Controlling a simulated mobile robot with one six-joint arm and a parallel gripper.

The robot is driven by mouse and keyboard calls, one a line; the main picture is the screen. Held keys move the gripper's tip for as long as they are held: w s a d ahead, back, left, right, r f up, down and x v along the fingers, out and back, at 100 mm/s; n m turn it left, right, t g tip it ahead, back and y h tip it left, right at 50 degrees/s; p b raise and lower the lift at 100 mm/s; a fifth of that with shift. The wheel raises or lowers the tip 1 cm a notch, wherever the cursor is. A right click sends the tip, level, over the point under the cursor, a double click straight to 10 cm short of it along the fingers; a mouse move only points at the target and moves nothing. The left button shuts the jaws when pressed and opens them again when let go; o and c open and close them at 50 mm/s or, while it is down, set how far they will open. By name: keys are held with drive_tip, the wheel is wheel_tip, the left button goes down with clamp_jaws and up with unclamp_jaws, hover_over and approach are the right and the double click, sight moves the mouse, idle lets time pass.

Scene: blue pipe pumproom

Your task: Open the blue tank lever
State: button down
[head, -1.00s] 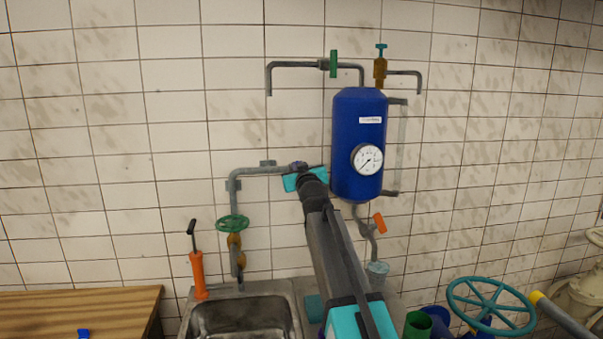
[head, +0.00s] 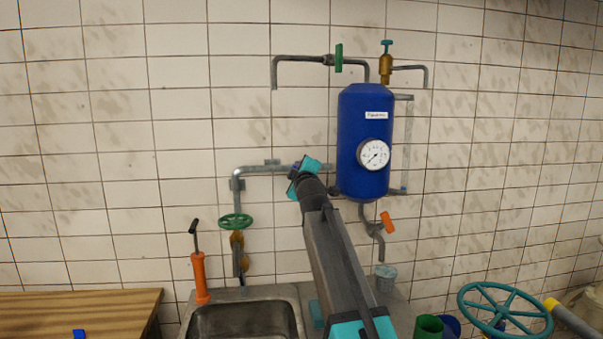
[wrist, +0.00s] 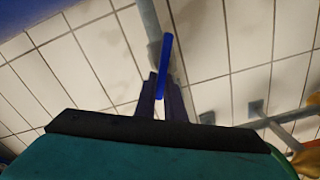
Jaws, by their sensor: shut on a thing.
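The blue tank (head: 362,140) hangs on the tiled wall, with a round gauge (head: 374,154) on its front. A grey pipe (head: 255,170) runs to it from the left. My gripper (head: 298,168) is at this pipe, left of the tank's lower half. In the wrist view, a slim blue lever (wrist: 166,52) stands between the dark fingers of my gripper (wrist: 161,88), beside a grey pipe (wrist: 149,18). The gripper is shut on the lever. In the head view my gripper hides the lever, so its angle to the pipe is unclear there.
A green handwheel (head: 235,221) and an orange pump (head: 200,275) are at the left, by the sink (head: 245,320). A teal wheel (head: 505,310) is at the lower right.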

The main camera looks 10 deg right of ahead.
drive_tip(key=n, duration=0.2)
drive_tip(key=f+n, duration=0.1)
drive_tip(key=n, duration=0.2)
drive_tip(key=shift+a+f+b, duration=0.1)
drive_tip(key=shift+a+b, duration=0.05)
drive_tip(key=shift+b, duration=0.25)
drive_tip(key=c, duration=1.8)
unclamp_jaws()
drive_tip(key=shift+c, duration=0.2)
drive_tip(key=shift+s, duration=0.1)
drive_tip(key=s+b, duration=0.2)
drive_tip(key=s, duration=1.1)
drive_tip(key=shift+s+b, duration=0.35)
drive_tip(key=shift+b, duration=0.05)
drive_tip(key=shift+f, duration=0.15)
